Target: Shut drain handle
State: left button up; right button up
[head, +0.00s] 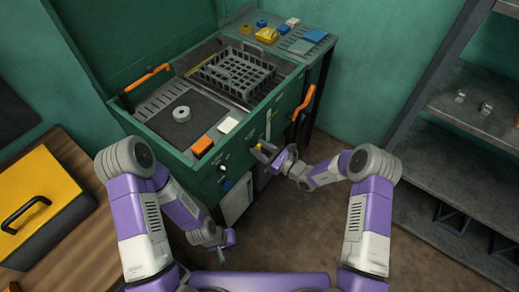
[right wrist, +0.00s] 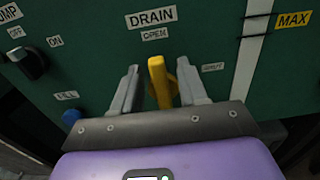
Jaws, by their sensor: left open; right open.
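The yellow drain handle (right wrist: 158,82) is on the green front panel (right wrist: 95,88) in the right wrist view. It stands upright below the DRAIN label (right wrist: 151,17) and the OPEN label (right wrist: 155,35). A small, blurred label (right wrist: 213,67), seemingly SHUT, is to its right. My right gripper (head: 273,155) is open, with one finger on each side of the handle; I cannot tell whether either touches it. In the head view the handle (head: 266,146) is small at the gripper's tips. My left gripper (head: 224,244) is open and low, apart from the panel.
A yellow case (head: 40,190) is at left, grey shelving (head: 460,150) at right. Floor between is clear.

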jog(key=shift+w+a, duration=0.2)
jog(key=shift+a, duration=0.15)
grip_shut()
